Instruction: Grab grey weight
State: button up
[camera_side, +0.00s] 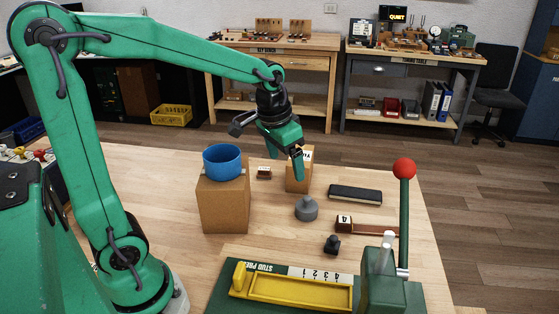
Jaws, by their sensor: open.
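The grey weight (306,209) stands upright on the wooden table, a squat round body with a small knob on top. My gripper (298,168) is above it and slightly left in the picture, fingers pointing down. It is open and holds nothing that I can see. A gap shows between the fingertips and the weight. The far finger is partly hidden, and a cardboard box lies behind the fingers in the picture.
A blue bowl (222,161) sits on a cardboard box (224,206) left of the weight. A smaller box (302,182) stands behind it. A black case (355,194), a wooden block marked 4 (344,222), a small black piece (332,245) and the green stud press (225,293) are nearby.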

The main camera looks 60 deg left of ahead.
aim_at(307, 197)
jog(key=w+a+f, duration=0.1)
jog(key=w+f, duration=0.2)
jog(key=f, duration=0.1)
jog(key=w+a+f+g, duration=0.1)
jog(key=w+f, duration=0.2)
jog(key=f, duration=0.1)
jog(key=w+a+f+g, duration=0.1)
jog(key=w+f, duration=0.2)
jog(key=shift+w+a+f, duration=0.1)
jog(key=shift+w+f, duration=0.25)
jog(key=shift+f, duration=0.05)
jog(key=shift+w+a+f+g, duration=0.1)
jog(key=shift+w+f+g, duration=0.2)
jog(key=shift+f, duration=0.3)
jog(key=shift+f, duration=0.1)
jog(key=shift+f, duration=1.2)
jog(key=shift+f, duration=0.15)
jog(key=shift+a+f, duration=0.1)
jog(key=shift+f, duration=2.35)
jog(key=shift+c, duration=0.3)
